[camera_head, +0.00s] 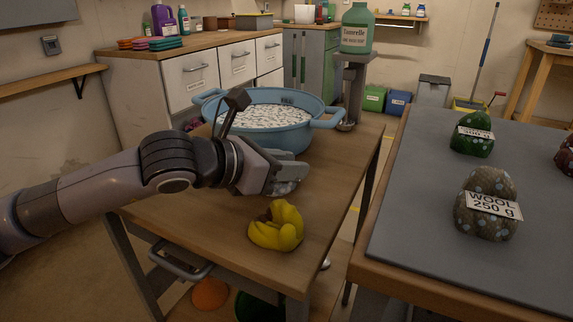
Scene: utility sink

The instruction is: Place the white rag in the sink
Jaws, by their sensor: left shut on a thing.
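My left gripper (287,172) reaches in from the left over the wooden table, in front of the blue tub. It is shut on a small pale whitish-grey thing, which looks like the white rag (285,188); the fingers hide most of it. The blue tub (290,137) has two side handles and holds white, dark-flecked contents, perhaps foamy water. It is the only basin-like thing in view, and no other sink shows. The held rag is outside the tub, near its front wall. My right gripper is not in view.
A crumpled yellow thing (276,228) lies on the wooden table (205,225) in front of the gripper. A grey-topped table (425,225) at right bears wool balls with labels (487,205). A gap separates the tables. White drawers (195,80) stand behind.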

